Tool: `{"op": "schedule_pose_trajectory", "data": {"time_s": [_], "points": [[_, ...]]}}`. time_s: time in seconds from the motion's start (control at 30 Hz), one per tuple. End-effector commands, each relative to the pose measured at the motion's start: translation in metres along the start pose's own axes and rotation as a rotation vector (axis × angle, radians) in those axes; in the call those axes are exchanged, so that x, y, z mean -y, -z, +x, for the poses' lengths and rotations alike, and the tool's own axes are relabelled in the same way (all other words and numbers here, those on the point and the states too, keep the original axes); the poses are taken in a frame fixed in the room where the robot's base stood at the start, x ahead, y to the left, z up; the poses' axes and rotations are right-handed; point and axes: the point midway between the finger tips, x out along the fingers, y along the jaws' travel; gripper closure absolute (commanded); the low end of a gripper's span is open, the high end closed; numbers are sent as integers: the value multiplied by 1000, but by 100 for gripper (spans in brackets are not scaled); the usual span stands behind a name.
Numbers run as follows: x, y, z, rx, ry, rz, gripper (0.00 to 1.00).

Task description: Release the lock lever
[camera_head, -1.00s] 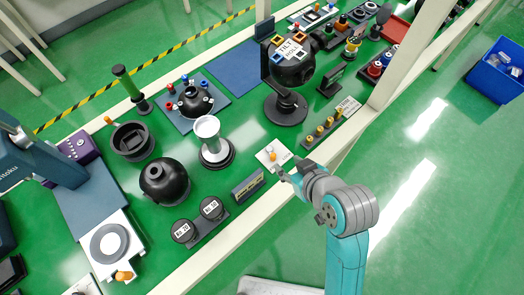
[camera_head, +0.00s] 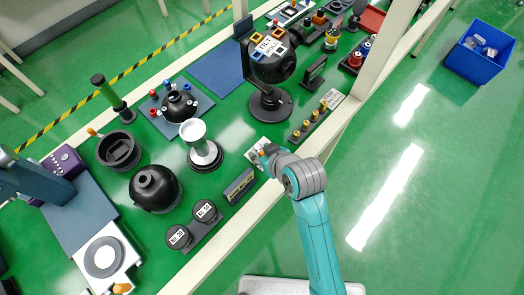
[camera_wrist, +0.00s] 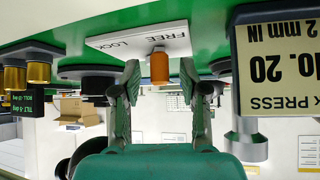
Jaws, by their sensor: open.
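The lock lever has an orange knob (camera_wrist: 159,67) and stands on a white plate (camera_wrist: 118,41) marked FREE and LOCK, seen upside down in the wrist view. My gripper (camera_wrist: 160,72) is open, with one finger on each side of the knob. A gap shows between the knob and each finger, so I see no contact. In the head view my gripper (camera_head: 268,152) is over the white plate (camera_head: 252,156) at the bench's near edge. It hides much of the lever there.
A sign reading No. 20 (camera_wrist: 276,65) stands close beside my gripper. In the head view a row of brass knobs (camera_head: 309,122) is to the right, a dark ball on a stand (camera_head: 271,60) behind, and a white-topped post (camera_head: 194,132) to the left.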

Motion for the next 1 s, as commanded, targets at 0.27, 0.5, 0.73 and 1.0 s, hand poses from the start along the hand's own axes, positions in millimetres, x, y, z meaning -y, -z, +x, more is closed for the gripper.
{"op": "schedule_pose_trajectory", "data": {"time_s": [0.27, 0.5, 0.73, 1.0], "points": [[0, 0, 0, 0, 0, 0, 72], [0, 0, 0, 0, 0, 0, 100], [3, 0, 1, 2, -42, 41, 100], [3, 0, 0, 1, -64, 65, 100]]}}
